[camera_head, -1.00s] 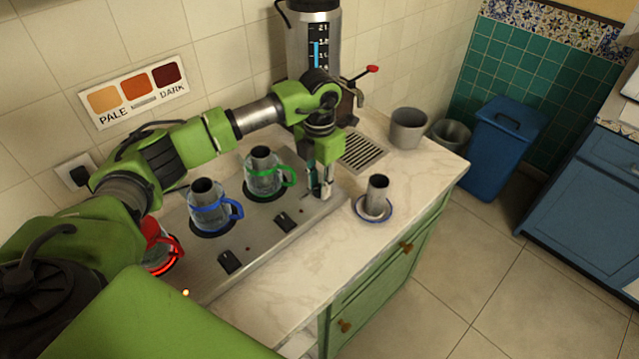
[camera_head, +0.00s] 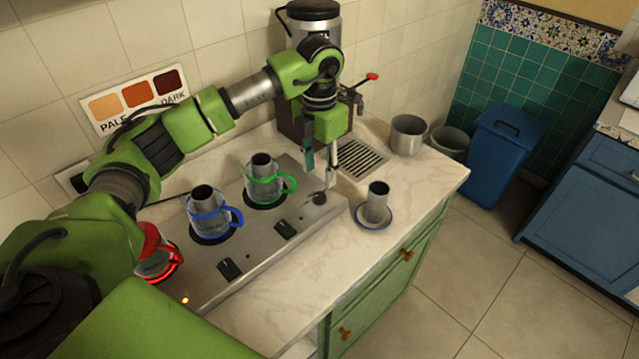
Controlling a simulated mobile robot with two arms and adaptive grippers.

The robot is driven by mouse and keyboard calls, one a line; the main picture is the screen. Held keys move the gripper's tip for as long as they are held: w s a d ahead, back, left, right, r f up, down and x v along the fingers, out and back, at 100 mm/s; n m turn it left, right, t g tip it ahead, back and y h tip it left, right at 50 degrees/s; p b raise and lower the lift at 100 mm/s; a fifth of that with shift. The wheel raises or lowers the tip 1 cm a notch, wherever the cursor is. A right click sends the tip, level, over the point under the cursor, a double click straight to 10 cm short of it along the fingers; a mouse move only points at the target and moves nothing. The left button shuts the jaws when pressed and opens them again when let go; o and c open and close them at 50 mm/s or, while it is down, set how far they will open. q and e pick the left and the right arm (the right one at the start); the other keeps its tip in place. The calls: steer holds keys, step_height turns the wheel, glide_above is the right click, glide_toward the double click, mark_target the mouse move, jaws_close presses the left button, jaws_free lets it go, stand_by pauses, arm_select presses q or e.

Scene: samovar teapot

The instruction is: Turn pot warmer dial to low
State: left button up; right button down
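The pot warmer (camera_head: 262,255) is a long grey metal plate on the counter. It bears a red-handled pot (camera_head: 155,254) at the near left, a blue-handled pot (camera_head: 209,213) and a green-handled pot (camera_head: 264,180). Black dials (camera_head: 229,269) and (camera_head: 286,229) sit along its front edge. A small dark dial (camera_head: 319,198) shows at its right end, too small to read its setting. My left gripper (camera_head: 321,176) points down just above that right-end dial, fingers apart, with nothing between them. My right gripper is not in view.
A metal cup on a blue-rimmed saucer (camera_head: 374,214) stands right of the warmer. Behind are a samovar (camera_head: 298,120), a drip grate (camera_head: 360,158) and a grey bowl (camera_head: 408,135). An orange light (camera_head: 185,299) glows on the warmer's near end. The front counter is clear.

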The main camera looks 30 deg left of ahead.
arm_select(q)
steer(key=shift+r, duration=2.2)
